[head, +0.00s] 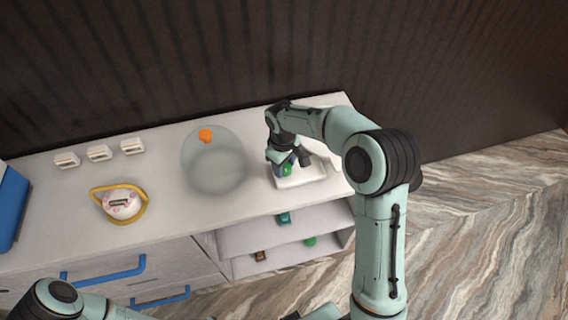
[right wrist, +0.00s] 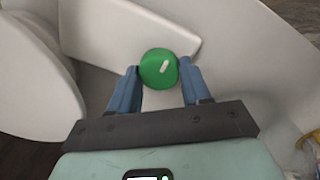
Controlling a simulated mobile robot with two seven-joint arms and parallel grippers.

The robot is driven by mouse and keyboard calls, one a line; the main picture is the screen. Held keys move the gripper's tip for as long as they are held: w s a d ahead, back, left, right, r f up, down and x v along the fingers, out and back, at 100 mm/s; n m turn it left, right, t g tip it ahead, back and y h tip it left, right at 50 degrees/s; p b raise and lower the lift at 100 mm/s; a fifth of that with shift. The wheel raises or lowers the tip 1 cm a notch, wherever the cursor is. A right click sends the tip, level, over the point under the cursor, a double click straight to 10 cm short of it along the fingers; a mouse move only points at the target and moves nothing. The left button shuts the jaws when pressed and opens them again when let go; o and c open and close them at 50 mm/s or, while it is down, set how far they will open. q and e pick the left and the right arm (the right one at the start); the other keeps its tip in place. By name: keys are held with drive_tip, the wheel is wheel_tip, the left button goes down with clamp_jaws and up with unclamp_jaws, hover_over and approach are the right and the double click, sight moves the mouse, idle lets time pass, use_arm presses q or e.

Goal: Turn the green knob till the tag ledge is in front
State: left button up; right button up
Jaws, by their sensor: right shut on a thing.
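The green knob (head: 287,171) stands on a small white base (head: 306,178) at the right of the counter. In the right wrist view the knob (right wrist: 153,77) is round, with a white mark on its top that lies slantwise. My right gripper (head: 284,165) reaches down over it. Its two blue fingers (right wrist: 159,80) are shut on the knob from either side. I cannot make out the tag ledge for certain. My left arm shows at the bottom left of the head view, but its gripper is out of sight.
A pale see-through round piece (head: 215,165) with an orange top (head: 205,135) stands left of the knob. Several white blocks (head: 99,153), a yellow-rimmed round item (head: 121,203) and a blue panel (head: 10,205) are farther left. Open shelves (head: 290,240) lie below the counter.

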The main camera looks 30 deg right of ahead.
drive_tip(key=o, duration=1.1)
drive_tip(key=shift+c, duration=0.2)
drive_tip(key=shift+r, duration=0.1)
use_arm(q)
drive_tip(key=shift+w+r+p, duration=0.7)
drive_tip(key=shift+w+r, duration=0.1)
drive_tip(key=shift+r, duration=0.1)
use_arm(e)
wheel_tip(320, 180, up, 13)
drive_tip(key=shift+s+a, duration=0.15)
drive_tip(key=shift+a, duration=0.15)
